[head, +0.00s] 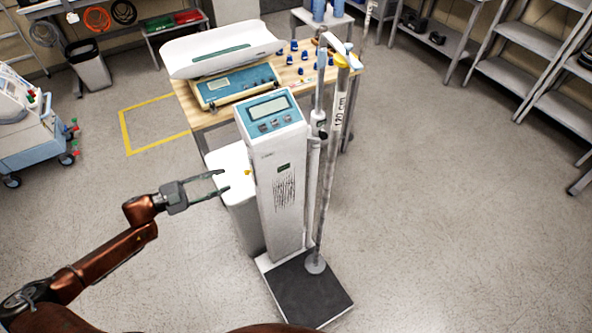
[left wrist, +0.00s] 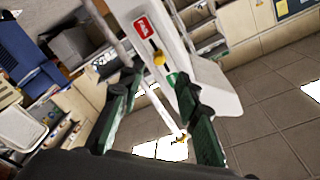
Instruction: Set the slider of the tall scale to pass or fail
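The tall scale (head: 283,190) stands upright in the middle of the head view, with a blue display head and a dark foot plate (head: 308,290). Its yellow slider (head: 247,172) sticks out on the column's left side. In the left wrist view the slider (left wrist: 158,58) sits in a slot between a red label (left wrist: 144,27) and a green label (left wrist: 172,79), touching neither label's far end. My left gripper (head: 226,181) is open and empty, its fingers pointing at the slider from the left, a short gap away. The fingers also show in the left wrist view (left wrist: 158,82). My right gripper is out of view.
A wooden table (head: 300,75) behind the scale bears a baby scale (head: 235,85) and small blue items. A white bin-like box (head: 235,205) stands beside the column. A measuring pole (head: 330,160) rises at its right.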

